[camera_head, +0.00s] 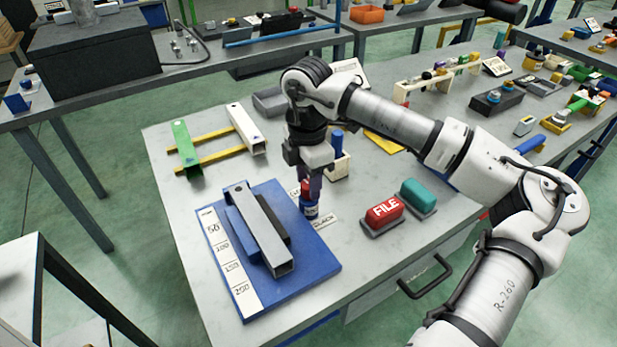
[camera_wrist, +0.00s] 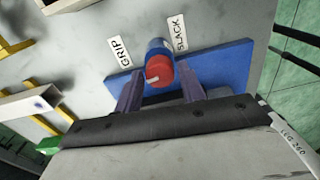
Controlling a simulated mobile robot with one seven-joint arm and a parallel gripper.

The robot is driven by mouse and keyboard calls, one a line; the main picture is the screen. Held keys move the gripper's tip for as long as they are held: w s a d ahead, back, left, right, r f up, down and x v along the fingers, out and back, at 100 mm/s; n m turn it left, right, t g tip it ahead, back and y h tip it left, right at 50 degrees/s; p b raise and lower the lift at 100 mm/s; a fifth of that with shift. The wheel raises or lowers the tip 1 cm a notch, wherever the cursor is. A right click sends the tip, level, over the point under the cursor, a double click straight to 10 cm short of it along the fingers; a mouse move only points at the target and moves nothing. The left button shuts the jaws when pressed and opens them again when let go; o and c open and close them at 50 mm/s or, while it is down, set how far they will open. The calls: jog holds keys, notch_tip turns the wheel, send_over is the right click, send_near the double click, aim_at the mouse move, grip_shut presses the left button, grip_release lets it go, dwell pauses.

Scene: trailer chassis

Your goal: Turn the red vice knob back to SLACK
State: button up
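The red vice knob (camera_head: 306,187) sits on a blue round post at the right edge of the blue vice plate (camera_head: 312,262). In the wrist view the knob (camera_wrist: 159,68) shows a short white mark near its lower side. The GRIP label (camera_wrist: 122,52) lies left of it and the SLACK label (camera_wrist: 178,33) right of it. My gripper (camera_head: 313,180) points down over the knob. In the wrist view its fingers (camera_wrist: 160,88) stand apart, one on each side of the knob, with gaps visible.
A red FILE button (camera_head: 384,211) and a teal button (camera_head: 418,195) stand right of the vice. A green channel (camera_head: 186,148) and a white channel (camera_head: 246,130) rest on yellow strips behind it. A blue peg (camera_head: 337,143) in a holder is close behind my gripper.

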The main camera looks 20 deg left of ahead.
jog(key=c, duration=0.6)
